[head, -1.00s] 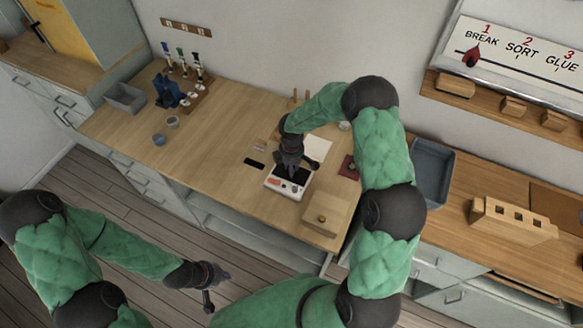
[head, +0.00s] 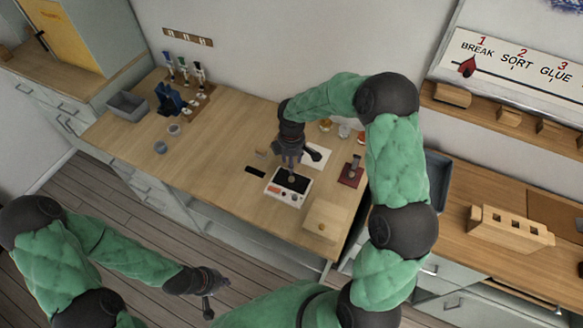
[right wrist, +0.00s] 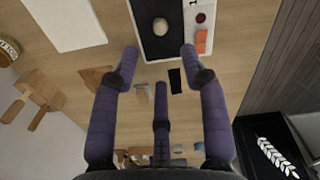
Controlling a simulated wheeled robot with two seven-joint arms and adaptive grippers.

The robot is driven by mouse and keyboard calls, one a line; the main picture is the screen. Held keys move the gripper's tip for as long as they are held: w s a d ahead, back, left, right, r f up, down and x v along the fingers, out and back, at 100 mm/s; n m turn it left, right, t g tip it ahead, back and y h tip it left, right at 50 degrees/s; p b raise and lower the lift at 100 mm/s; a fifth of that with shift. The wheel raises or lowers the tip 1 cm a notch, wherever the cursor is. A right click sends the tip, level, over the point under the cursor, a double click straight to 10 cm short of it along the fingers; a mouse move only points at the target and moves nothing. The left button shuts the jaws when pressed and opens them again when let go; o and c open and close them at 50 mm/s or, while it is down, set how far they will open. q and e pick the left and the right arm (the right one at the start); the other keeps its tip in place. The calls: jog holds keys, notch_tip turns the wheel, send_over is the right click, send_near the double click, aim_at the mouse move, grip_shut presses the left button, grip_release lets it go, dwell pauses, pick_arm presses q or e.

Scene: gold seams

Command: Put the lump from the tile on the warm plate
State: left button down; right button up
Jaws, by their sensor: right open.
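The warm plate (head: 290,185) is a white device with a dark top and an orange-red part, near the table's front edge. It also shows in the right wrist view (right wrist: 147,46). The lump (right wrist: 160,26) is a small beige ball resting on its dark top. My right gripper (head: 298,168) is above the plate's back edge; in the right wrist view its purple fingers (right wrist: 159,60) are spread, empty and apart from the lump. A bare white square, perhaps the tile (head: 319,156), lies behind the plate. My left gripper (head: 215,292) hangs before the table, fingers apart.
A wooden box (head: 325,217) stands right of the plate, near the edge. A dark red pad (head: 350,172) bearing a small object and several small jars are behind it. A black strip (head: 255,171) lies left of the plate.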

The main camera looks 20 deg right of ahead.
jog(key=shift+r, duration=1.3)
jog(key=shift+f, duration=0.1)
